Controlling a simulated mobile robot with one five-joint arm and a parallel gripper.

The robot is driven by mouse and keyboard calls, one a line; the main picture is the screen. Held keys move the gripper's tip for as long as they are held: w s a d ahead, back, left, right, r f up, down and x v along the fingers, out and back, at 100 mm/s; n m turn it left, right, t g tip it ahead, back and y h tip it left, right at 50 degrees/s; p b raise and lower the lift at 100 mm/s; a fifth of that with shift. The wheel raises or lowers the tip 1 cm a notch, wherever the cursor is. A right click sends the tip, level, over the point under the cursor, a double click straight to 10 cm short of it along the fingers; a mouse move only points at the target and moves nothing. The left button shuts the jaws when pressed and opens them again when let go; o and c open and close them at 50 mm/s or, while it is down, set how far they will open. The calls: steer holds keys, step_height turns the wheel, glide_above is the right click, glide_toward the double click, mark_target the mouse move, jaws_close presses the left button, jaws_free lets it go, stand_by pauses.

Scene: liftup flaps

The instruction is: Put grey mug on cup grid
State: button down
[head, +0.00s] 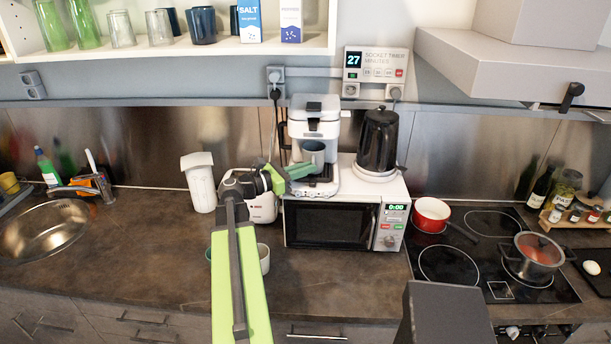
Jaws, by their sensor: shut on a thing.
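The mug looks upright. I cannot tell whether its base touches the grid. My gripper (298,171), with green fingers, comes in from the left and is shut on the grey mug at its left side. The fingers hide part of the mug's lower left and the left part of the grid.
The coffee machine and a black kettle (379,139) stand on the microwave (331,222). A white appliance (263,207) is left of it. A pale cup (264,259) stands on the counter partly behind my arm. A red pot (431,213) is on the hob.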

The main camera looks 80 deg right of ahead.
steer(key=shift+r, duration=0.15)
steer(key=c, duration=1.5)
jaws_free()
steer(key=shift+w+a, duration=0.1)
steer(key=v, duration=1.1)
steer(key=shift+w+a, duration=0.25)
steer(key=shift+w, duration=0.05)
